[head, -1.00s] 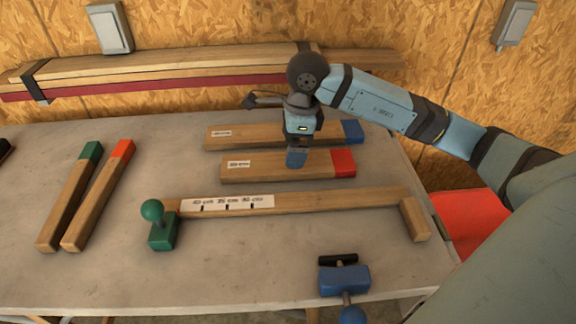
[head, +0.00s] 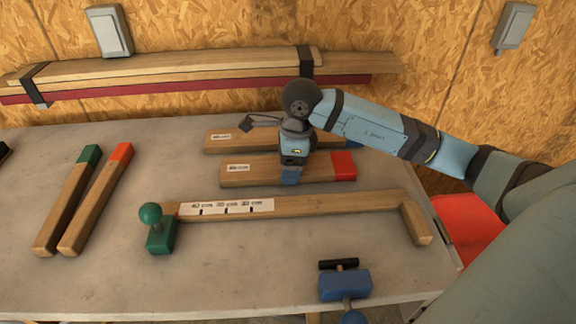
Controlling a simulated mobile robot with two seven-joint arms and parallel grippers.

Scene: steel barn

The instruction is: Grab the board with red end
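A wooden board with a red end (head: 343,166) and a white label lies across the middle of the table. My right gripper (head: 290,177) points down over this board, left of its red end. One blue fingertip shows against the board's near side; the other finger is hidden, so I cannot tell whether the gripper grips it. Another board with an orange-red end (head: 95,198) lies at the left, beside a green-ended board (head: 68,200). My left gripper is not in view.
A blue-ended board (head: 228,142) lies just behind the red-ended one. In front is a wooden measuring bar (head: 330,203) with a green knobbed stop (head: 160,236). A blue clamp (head: 345,281) sits at the front edge. Strapped planks (head: 180,74) lie along the wall.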

